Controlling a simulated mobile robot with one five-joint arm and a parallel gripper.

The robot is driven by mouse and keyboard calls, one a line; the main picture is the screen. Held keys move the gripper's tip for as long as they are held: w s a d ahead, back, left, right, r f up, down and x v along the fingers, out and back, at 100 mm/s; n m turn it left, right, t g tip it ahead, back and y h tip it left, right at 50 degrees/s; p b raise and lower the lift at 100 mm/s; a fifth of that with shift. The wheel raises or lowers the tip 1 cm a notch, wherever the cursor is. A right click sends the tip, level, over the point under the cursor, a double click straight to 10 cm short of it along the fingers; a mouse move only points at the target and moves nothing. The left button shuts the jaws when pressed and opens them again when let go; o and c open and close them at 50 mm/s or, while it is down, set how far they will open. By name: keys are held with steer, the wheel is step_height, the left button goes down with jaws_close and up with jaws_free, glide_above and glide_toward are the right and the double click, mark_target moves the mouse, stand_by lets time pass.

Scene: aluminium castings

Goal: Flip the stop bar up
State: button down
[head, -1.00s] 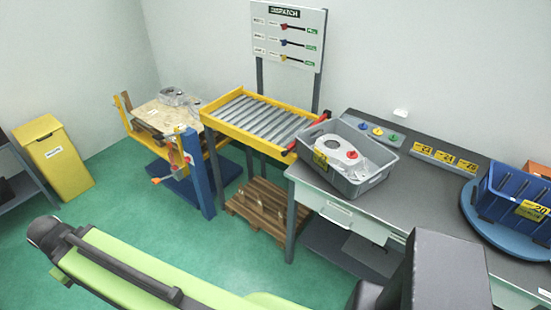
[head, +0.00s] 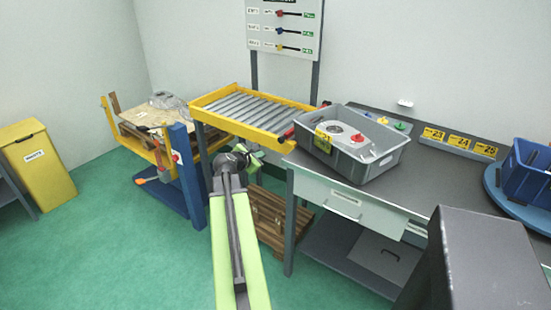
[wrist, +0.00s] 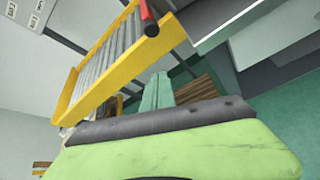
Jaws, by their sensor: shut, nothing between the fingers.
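The red stop bar (head: 289,133) lies low along the right end of the yellow-framed roller conveyor (head: 255,108). In the head view the grey bin in front hides part of it. In the wrist view a red rod end (wrist: 148,17) shows at the conveyor's corner, near the top. My gripper (head: 257,154) is below the conveyor's front edge in the head view, left of the bar and apart from it. Its two pale green fingers (wrist: 157,91) show in the wrist view, shut and empty, below the yellow rail.
A grey bin (head: 352,158) with a casting stands on the workbench (head: 440,180), close to the bar. A wooden pallet (head: 270,215) lies under the conveyor. A blue-posted stand (head: 187,175) is at left. Green floor in front is open.

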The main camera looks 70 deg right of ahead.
steer(key=w+b+x, duration=0.1)
steer(key=b+x, duration=0.3)
steer(key=x, duration=0.6)
steer(key=s+r+p, duration=0.3)
steer(key=shift+r+p, duration=0.3)
steer(key=shift+r, duration=0.05)
steer(key=shift+r, duration=0.1)
